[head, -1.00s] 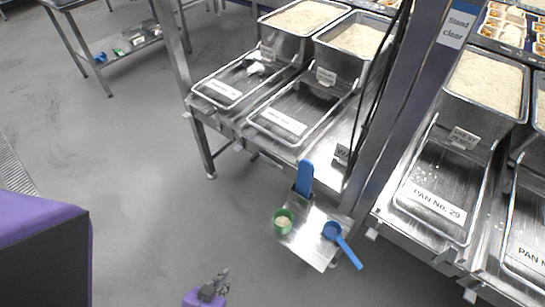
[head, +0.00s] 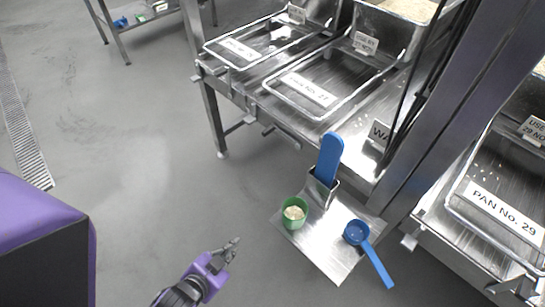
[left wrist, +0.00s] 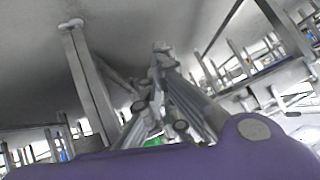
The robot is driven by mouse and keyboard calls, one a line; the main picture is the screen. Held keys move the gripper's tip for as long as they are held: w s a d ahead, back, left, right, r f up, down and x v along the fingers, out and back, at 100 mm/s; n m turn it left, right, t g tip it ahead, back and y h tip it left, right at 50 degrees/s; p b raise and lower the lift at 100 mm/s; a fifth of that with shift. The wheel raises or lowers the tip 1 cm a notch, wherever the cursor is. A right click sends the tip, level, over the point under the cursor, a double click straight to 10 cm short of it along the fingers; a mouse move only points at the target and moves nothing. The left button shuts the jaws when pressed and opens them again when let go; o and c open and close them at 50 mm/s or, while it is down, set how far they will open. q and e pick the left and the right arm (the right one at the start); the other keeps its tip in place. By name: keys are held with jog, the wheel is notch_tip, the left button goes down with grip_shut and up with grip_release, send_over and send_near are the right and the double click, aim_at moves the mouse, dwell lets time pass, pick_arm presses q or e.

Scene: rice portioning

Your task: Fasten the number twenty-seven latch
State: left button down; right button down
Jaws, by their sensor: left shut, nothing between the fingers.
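The pan labelled No. 27 (head: 325,117) sits on the steel bench, its label facing me. Small metal latch-like fittings (head: 281,136) hang along the bench's front edge below it; I cannot tell their numbers or whether they are fastened. My left gripper (head: 234,243) is shut and empty, over the floor and apart from the bench. In the left wrist view its grey fingers (left wrist: 160,85) point forward under steel framework. My right gripper is not in view.
A steel shelf (head: 338,268) juts out front, holding a green cup (head: 294,213) with rice, a blue scoop (head: 358,234) and an upright blue handle (head: 328,158). An upright post (head: 432,125) separates the Pan No. 29 bench (head: 500,215). Open floor lies left.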

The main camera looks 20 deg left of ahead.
pick_arm(q)
jog(key=w+a+f+m+t+h+b, duration=0.1)
jog(key=w+a+f+m+t+b, duration=0.15)
jog(key=w+m+b, duration=0.7)
jog(key=w+a+f+m+t+h+b, duration=0.1)
jog(key=w+m+t+b, duration=0.4)
jog(key=w, duration=0.7)
jog(key=shift+w+d+r+m+t+h+b, duration=0.1)
jog(key=shift+w+r+m+t+h+b, duration=0.25)
jog(key=shift+r+m, duration=1.2)
jog(key=shift+w+d+r+m+t+h+b, duration=0.2)
jog(key=shift+m+t+h+b, duration=0.3)
jog(key=shift+m, duration=2.25)
jog(key=shift+w+d+r+m+t+h+b, duration=0.15)
jog(key=shift+r+m+h, duration=0.6)
jog(key=shift+m, duration=1.4)
jog(key=shift+a+r, duration=0.15)
jog(key=shift+w, duration=0.15)
